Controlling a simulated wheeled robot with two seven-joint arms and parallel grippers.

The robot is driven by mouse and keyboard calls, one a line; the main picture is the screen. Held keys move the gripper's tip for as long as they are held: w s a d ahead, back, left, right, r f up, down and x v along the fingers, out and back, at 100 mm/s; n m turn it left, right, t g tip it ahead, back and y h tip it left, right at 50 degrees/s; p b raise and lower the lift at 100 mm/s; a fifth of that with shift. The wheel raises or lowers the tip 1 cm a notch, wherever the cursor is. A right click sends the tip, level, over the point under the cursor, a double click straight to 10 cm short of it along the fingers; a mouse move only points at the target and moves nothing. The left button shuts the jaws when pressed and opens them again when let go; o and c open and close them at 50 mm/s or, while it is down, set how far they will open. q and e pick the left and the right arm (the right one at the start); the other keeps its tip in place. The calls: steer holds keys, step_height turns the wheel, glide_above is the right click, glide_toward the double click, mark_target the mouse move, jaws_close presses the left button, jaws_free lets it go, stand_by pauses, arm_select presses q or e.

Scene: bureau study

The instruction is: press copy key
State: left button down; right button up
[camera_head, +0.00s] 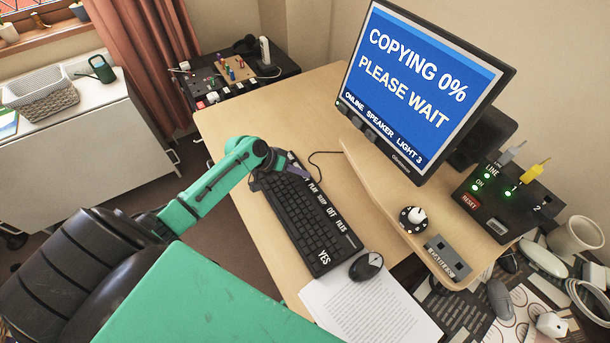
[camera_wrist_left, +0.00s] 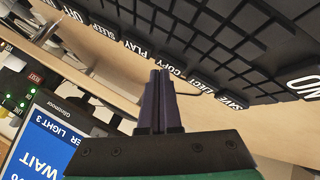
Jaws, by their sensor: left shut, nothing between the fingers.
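A black keyboard (camera_head: 318,228) with white-lettered keys along one edge lies on the wooden desk. The copy key (camera_wrist_left: 165,58) shows in the left wrist view, between the PLAY key and another lettered key. My left gripper (camera_head: 303,173) is shut and empty at the far part of the keyboard. In the left wrist view its closed fingertips (camera_wrist_left: 160,73) are right by the copy key; I cannot tell whether they touch it. In the head view my gripper and arm hide that key. The monitor (camera_head: 415,85) reads "COPYING 0% PLEASE WAIT". My right gripper is not in view.
A black mouse (camera_head: 366,266) and a printed sheet (camera_head: 370,308) lie near the keyboard's near end. A raised wooden shelf (camera_head: 385,185) runs beside the keyboard under the monitor. A black box with green lights (camera_head: 508,200) stands at the right. The desk's far left part is bare.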

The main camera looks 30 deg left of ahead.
mark_target(301, 180)
arm_select(q)
steer(key=shift+r+p, duration=0.35)
steer(key=shift+r, duration=0.25)
step_height(301, 180, up, 5)
steer(key=p, duration=0.5)
stand_by(0.6)
